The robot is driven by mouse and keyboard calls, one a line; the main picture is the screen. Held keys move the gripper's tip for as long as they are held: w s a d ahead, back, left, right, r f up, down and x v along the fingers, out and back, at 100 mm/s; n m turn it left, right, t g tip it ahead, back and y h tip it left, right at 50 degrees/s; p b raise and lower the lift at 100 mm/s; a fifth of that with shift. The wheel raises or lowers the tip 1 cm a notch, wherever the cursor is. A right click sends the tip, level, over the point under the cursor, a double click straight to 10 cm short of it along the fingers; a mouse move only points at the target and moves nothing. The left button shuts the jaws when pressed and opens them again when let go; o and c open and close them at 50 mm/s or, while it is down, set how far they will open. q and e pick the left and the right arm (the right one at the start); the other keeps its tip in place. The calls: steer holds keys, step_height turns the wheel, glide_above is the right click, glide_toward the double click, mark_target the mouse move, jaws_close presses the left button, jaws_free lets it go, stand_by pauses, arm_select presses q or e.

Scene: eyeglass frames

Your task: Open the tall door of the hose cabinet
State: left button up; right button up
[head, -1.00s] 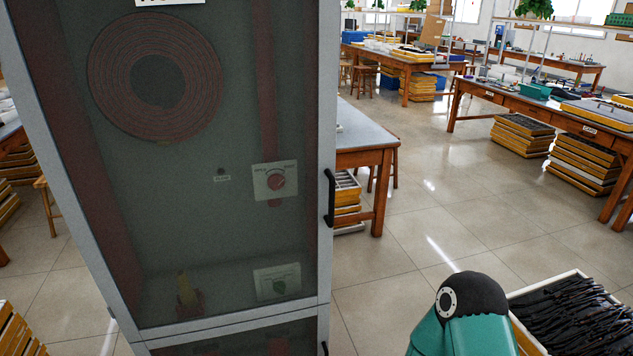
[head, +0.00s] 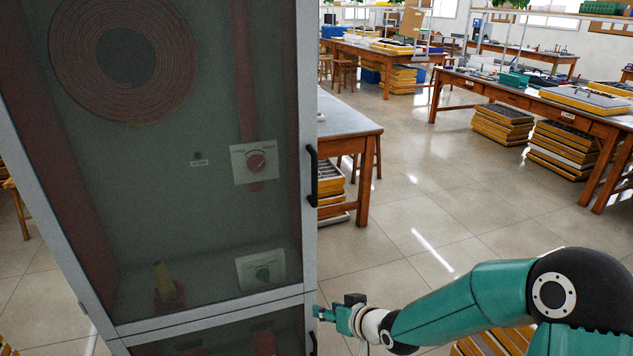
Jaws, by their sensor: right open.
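The hose cabinet's tall door (head: 215,205) fills the left side of the head view, a grey frame around a dark see-through pane. It looks shut. Its black bar handle (head: 312,175) stands on the right edge of the frame. Behind the pane are a coiled red hose (head: 170,95) and a valve plate (head: 255,162). My right gripper (head: 319,313) is open and empty at the cabinet's right edge, well below the handle and about level with the seam above the lower door (head: 220,340). My left gripper is out of view.
The lower door's black handle (head: 312,343) is just below my right gripper. A wooden workbench (head: 345,128) stands close behind the cabinet's right side. Another bench (head: 560,110) with stacked trays (head: 502,125) is farther right. Tiled floor (head: 420,215) between them is clear.

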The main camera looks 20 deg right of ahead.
steer(key=w+d+r+n+t+b, duration=0.1)
steer(key=w+d+r+t, duration=0.1)
steer(key=r, duration=0.5)
steer(key=w+d+r+t+b, duration=0.1)
steer(key=w+d+r+t, duration=0.15)
steer(key=r, duration=0.55)
steer(key=n+t+b, duration=0.2)
steer(key=t, duration=0.1)
glide_toward(317, 167)
arm_select(q)
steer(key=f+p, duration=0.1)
steer(key=p, duration=0.3)
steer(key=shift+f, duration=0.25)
arm_select(e)
steer(key=x, duration=1.1)
steer(key=shift+s+a+r, duration=0.1)
steer(key=shift+c, duration=0.2)
jaws_close()
